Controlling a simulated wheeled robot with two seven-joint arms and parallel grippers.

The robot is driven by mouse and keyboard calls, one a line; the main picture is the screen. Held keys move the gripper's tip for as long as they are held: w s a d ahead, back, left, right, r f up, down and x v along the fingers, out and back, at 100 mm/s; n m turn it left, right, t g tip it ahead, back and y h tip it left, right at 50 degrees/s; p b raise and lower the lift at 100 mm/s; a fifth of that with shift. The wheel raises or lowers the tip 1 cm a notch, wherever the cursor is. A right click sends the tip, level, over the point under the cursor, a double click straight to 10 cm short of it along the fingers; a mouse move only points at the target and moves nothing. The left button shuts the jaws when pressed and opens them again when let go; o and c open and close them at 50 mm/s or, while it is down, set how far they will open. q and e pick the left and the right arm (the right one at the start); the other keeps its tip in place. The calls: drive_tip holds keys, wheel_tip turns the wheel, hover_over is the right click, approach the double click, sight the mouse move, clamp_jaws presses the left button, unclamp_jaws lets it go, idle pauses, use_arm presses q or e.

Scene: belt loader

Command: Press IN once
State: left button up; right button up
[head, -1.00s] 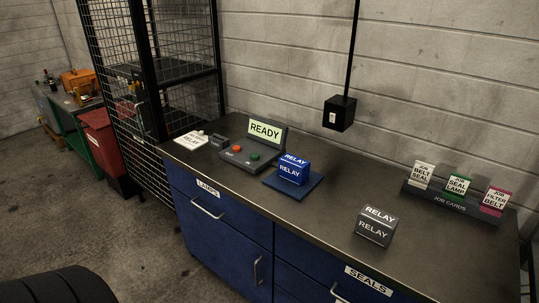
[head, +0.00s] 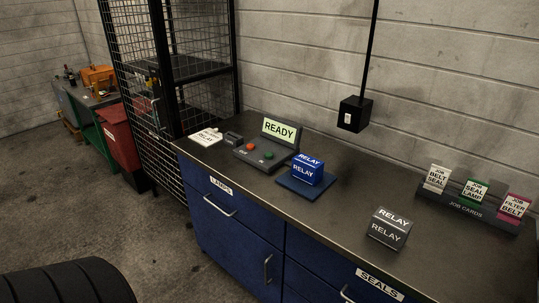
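A dark control box (head: 246,158) stands on the bench near its left end. Its raised screen (head: 280,131) reads READY in dark letters on pale green. It has an orange-red button (head: 251,147) on the left and a green button (head: 268,155) on the right. The small marking on its front is too small to read, so I cannot tell which button is IN. Neither of my grippers is in the head view.
A blue RELAY box (head: 305,172) sits on a blue pad right of the control box. A grey RELAY box (head: 388,230) stands nearer the front edge. A job card rack (head: 465,205) is at the right. A white card (head: 205,138) lies at the left end.

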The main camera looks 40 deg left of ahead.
use_arm(q)
clamp_jaws()
idle(0.3)
idle(1.5)
